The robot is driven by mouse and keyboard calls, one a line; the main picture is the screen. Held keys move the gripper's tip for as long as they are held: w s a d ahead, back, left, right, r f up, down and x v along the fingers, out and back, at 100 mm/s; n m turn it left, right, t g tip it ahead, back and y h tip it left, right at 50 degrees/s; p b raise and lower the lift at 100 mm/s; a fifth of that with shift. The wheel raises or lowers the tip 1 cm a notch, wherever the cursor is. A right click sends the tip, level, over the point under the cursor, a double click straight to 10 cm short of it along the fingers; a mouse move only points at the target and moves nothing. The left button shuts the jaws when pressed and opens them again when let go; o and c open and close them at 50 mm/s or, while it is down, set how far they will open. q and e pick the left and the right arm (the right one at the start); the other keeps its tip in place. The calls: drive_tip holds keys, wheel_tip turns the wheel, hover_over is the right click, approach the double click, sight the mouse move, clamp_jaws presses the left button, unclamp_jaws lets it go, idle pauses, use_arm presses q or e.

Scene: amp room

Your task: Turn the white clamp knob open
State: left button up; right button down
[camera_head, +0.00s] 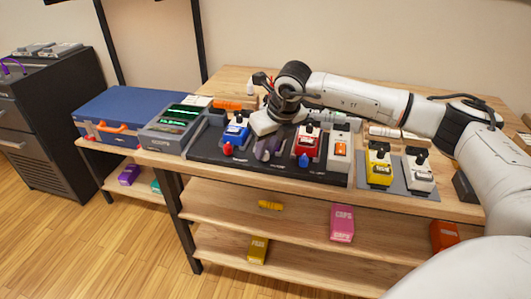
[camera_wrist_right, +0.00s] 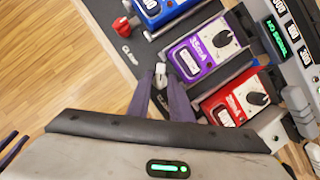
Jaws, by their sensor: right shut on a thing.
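The white clamp knob (camera_wrist_right: 160,70) shows in the right wrist view, on the dark board (camera_wrist_right: 135,62) in front of the purple pedal (camera_wrist_right: 207,52). In the head view my right gripper (camera_head: 264,155) reaches down over the board between the blue and red pedals. The hand and fingers hide the white knob and most of the purple pedal there.
The blue pedal (camera_head: 237,129) with a red knob (camera_head: 228,149) is on the left. The red pedal (camera_head: 307,141) with a blue knob (camera_head: 303,160) is on the right. A yellow pedal (camera_head: 379,168) stands farther right. A blue case (camera_head: 130,108) lies at the left.

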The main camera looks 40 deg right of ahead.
drive_tip(key=n, duration=0.2)
drive_tip(key=n+y, duration=0.1)
drive_tip(key=shift+d+n+y, duration=0.15)
drive_tip(key=shift+n+y, duration=0.15)
drive_tip(key=shift+n, duration=0.1)
drive_tip(key=n+g+y, duration=0.1)
drive_tip(key=n, duration=0.3)
drive_tip(key=shift+w+d+n, duration=0.1)
drive_tip(key=shift+n, duration=0.2)
drive_tip(key=c, duration=1.6)
unclamp_jaws()
drive_tip(key=shift+y, duration=0.3)
drive_tip(key=v, duration=1)
drive_tip(key=shift+r, duration=0.2)
